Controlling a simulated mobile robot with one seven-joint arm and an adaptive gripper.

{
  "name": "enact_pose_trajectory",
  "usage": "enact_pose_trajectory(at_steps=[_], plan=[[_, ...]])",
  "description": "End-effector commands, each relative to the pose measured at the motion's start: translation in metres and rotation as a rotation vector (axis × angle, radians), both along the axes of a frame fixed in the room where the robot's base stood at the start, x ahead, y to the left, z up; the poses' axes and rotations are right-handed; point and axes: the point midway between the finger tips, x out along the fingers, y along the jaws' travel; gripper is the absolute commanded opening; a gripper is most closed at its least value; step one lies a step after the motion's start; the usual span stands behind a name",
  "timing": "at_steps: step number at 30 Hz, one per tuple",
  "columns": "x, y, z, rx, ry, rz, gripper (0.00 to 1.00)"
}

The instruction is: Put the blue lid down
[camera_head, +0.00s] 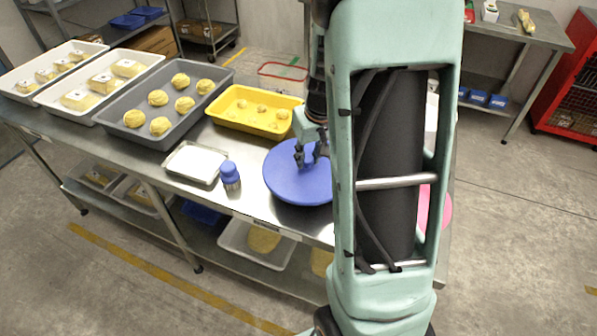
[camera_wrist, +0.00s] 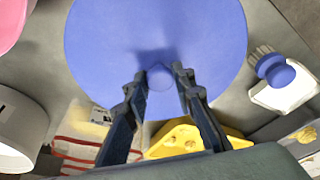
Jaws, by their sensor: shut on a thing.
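The blue lid (camera_head: 290,187) is a wide round disc with a small knob. In the head view it is over the front part of the steel table, partly behind my arm. My gripper (camera_head: 312,153) is above its middle. In the wrist view the lid (camera_wrist: 155,30) fills the top middle, and the fingers of my gripper (camera_wrist: 161,76) are shut on its knob, one on each side. I cannot tell whether the lid touches the table.
Left of the lid are a blue-topped brush (camera_head: 230,177) and a small white tray (camera_head: 180,176). A yellow tray (camera_head: 232,123) with dough pieces and a grey tray (camera_head: 130,132) of dough balls stand behind. A pink thing (camera_head: 446,206) and a white round container (camera_wrist: 22,135) are partly visible.

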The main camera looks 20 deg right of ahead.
Motion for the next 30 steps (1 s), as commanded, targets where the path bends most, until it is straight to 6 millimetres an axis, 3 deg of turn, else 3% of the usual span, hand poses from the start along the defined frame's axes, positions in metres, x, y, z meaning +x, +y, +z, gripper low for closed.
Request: enact_pose_trajectory(at_steps=[10, 15, 29, 30], plan=[[0.006, 0.025, -0.032, -0.001, 0.001, 0.002, 0.00], [0.006, 0.024, -0.057, 0.001, 0.001, -0.003, 0.00], [0.007, 0.024, -0.065, -0.001, -0.002, -0.001, 0.00], [0.007, 0.024, -0.063, -0.001, -0.002, 0.000, 0.28]])
